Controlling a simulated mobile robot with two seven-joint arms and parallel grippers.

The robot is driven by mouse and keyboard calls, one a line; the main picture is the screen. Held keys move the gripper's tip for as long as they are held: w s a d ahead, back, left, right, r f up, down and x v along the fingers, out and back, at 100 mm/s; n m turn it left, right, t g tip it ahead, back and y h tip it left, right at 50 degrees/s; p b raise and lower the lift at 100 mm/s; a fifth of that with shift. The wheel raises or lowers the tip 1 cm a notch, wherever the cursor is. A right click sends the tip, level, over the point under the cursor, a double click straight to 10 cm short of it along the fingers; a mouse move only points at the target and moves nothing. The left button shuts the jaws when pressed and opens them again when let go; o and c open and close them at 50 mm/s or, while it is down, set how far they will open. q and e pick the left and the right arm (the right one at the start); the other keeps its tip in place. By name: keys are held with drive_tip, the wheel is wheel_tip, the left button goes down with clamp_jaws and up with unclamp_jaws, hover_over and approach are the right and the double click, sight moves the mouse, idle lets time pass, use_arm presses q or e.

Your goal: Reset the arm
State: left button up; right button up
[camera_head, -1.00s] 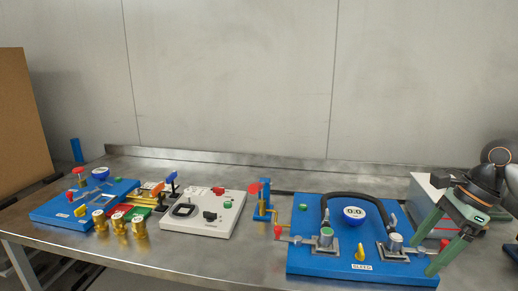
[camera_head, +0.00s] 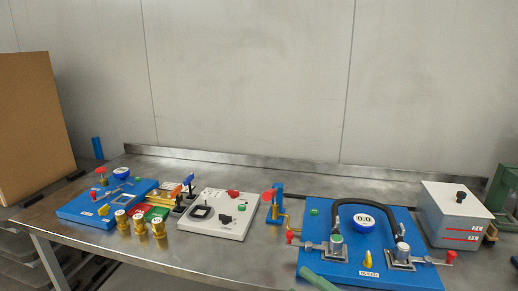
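The right-hand blue test station (camera_head: 326,262) carries a blue gauge (camera_head: 363,222), a black hose (camera_head: 368,203), a yellow knob (camera_head: 367,258) and red-tipped clamp levers at both sides. A green bar (camera_head: 318,281), which looks like a finger of my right gripper, enters at the bottom edge over the station's front left corner. The rest of that gripper is cut off, so its opening is hidden. My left gripper is not in view. The left-hand blue station (camera_head: 75,209) stands on the far left of the bench, with a blue gauge and a red knob.
Several brass fittings (camera_head: 140,222) and a white panel (camera_head: 228,228) stand mid-bench. A blue post with a red knob (camera_head: 277,206) stands beside the right-hand station. A grey box (camera_head: 455,208) and a green structure (camera_head: 502,192) are at right. A brown board (camera_head: 32,125) is at left.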

drive_tip(key=s+d+f+m+g+h+p, duration=0.1)
drive_tip(key=s+d+f+m+h, duration=0.2)
drive_tip(key=s+f+m+h, duration=0.4)
drive_tip(key=s+d+f+m+g+h+p, duration=0.2)
drive_tip(key=s+d+f+m+h, duration=0.2)
drive_tip(key=s+f+m+h, duration=0.3)
drive_tip(key=s+f+m, duration=0.5)
drive_tip(key=f+m, duration=0.6)
drive_tip(key=m, duration=0.1)
drive_tip(key=shift+s+d+m+g, duration=0.2)
drive_tip(key=shift+s+m+g, duration=0.05)
drive_tip(key=shift+m+g, duration=0.05)
drive_tip(key=shift+f, duration=0.1)
idle(0.7)
